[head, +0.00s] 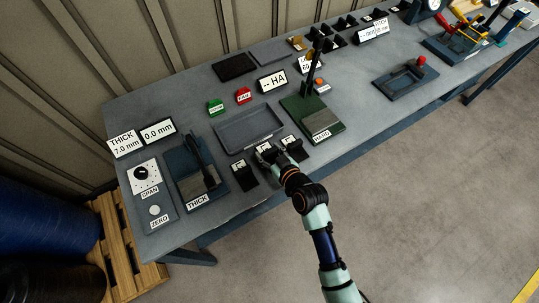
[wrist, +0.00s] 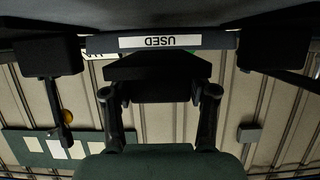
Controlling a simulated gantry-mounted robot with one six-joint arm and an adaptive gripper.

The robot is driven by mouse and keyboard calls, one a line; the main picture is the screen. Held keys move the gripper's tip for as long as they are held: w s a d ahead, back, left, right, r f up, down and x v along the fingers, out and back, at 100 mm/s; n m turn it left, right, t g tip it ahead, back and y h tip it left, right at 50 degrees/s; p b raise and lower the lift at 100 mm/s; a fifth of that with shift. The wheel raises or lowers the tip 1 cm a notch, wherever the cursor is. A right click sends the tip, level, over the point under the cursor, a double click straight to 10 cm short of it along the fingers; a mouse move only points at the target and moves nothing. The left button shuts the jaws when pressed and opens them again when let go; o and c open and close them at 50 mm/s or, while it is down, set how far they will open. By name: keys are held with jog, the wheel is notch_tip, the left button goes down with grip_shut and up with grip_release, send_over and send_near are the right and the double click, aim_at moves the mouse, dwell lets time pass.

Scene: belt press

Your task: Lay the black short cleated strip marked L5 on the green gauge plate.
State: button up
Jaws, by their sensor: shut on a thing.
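My gripper (head: 271,155) is at the middle of a row of short black pieces along the table's front edge. In the wrist view its fingers (wrist: 160,92) are shut on a black strip (wrist: 153,68). The held strip's mark cannot be read, and my gripper partly hides it in the head view. One black piece (head: 244,175) stands to its left and another (head: 294,149) to its right, each with a small white label too small to read. The green gauge plate (head: 300,104), labelled HARD, lies to the right behind the row, with an upright black lever on it.
A shallow grey tray (head: 222,135) lies just behind the row; the wrist view shows a USED label (wrist: 158,41) there. The thickness gauge (head: 184,165) is at left. Green (head: 215,107) and red (head: 243,95) blocks and an HA display (head: 272,81) stand behind.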

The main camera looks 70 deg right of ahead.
aim_at(270, 151)
notch_tip(270, 151, up, 17)
jog(key=p, duration=0.4)
jog(key=shift+r, duration=0.15)
jog(key=w+a+n+t+y, duration=0.2)
jog(key=w+a+n+y, duration=0.2)
jog(key=w+a, duration=1)
jog(key=w+a+n+t+y, duration=0.1)
jog(key=a+n+y, duration=0.1)
jog(key=a, duration=1)
jog(key=w+a+n+y, duration=0.2)
jog(key=a+y, duration=0.1)
jog(key=a, duration=1)
notch_tip(270, 151, up, 13)
jog(key=s+p, duration=0.2)
jog(key=p, duration=2.2)
jog(key=shift+d+r, duration=0.2)
jog(key=shift+d, duration=0.15)
jog(key=shift+f, duration=0.1)
jog(key=shift+d, duration=0.1)
